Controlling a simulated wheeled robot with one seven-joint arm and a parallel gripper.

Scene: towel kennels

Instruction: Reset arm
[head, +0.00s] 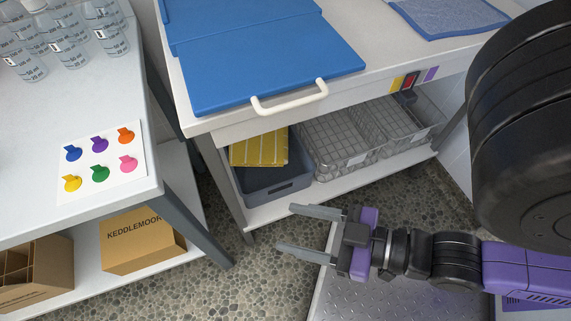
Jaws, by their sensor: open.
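My gripper (289,231) is in the head view, low and right of centre. Its two grey fingers point left and stand wide apart with nothing between them. It hangs in front of the lower shelf of the white table (219,132), above the pebbled floor. My purple and black arm runs from it to the right edge of the picture.
A blue lid (262,55) with a white handle lies on top. A left table (77,210) holds clear bottles (66,50). Pebbled floor (215,285) is clear between.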

